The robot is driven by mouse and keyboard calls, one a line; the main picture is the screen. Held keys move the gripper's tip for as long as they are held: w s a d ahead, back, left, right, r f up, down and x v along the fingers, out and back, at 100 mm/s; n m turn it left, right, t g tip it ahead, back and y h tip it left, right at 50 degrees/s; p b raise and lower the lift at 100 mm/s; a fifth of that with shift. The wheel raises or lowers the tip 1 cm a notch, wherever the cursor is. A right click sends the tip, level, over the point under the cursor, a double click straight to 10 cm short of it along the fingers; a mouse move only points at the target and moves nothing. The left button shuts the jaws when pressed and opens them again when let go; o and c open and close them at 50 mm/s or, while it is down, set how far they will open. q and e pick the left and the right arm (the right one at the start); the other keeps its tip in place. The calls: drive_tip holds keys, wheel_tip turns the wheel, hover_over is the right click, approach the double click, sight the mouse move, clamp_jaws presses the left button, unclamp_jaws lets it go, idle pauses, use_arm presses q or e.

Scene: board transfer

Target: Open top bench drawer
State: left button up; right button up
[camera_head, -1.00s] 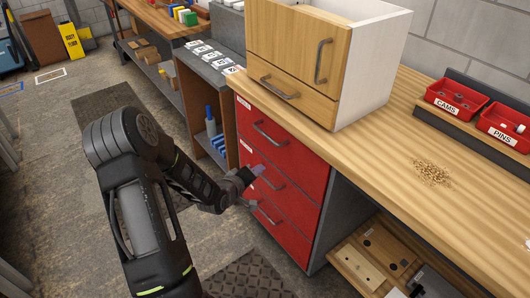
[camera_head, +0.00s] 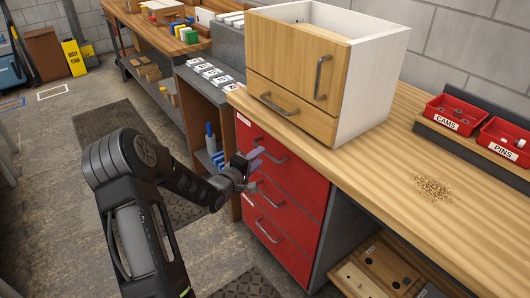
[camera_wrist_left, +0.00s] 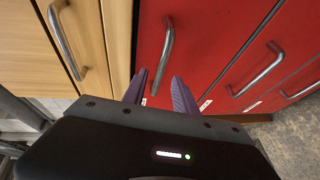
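The red top bench drawer (camera_head: 305,175) is shut, flush with the bench front below the worktop. Its silver bar handle (camera_head: 275,155) also shows in the left wrist view (camera_wrist_left: 167,45). My left gripper (camera_head: 257,157) is right in front of this drawer at its handle, partly covering the handle's left end. In the left wrist view the two purple fingers (camera_wrist_left: 160,85) are apart, and the near end of the handle lies between their tips. I cannot tell whether they touch it. My right gripper is not in view.
Two more red drawers with handles (camera_head: 268,231) sit below. A wooden cabinet (camera_head: 295,65) stands on the worktop (camera_head: 390,160) above, with its own handles. Red bins marked CAMS (camera_head: 446,125) and PINS (camera_head: 503,153) are at right. Open shelving (camera_head: 220,118) stands left of the drawers.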

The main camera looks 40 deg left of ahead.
use_arm(q)
drive_tip(key=w, duration=0.3)
drive_tip(key=w+f, duration=0.1)
drive_tip(key=w, duration=0.1)
drive_tip(key=shift+a, duration=0.25)
clamp_jaws()
idle(1.2)
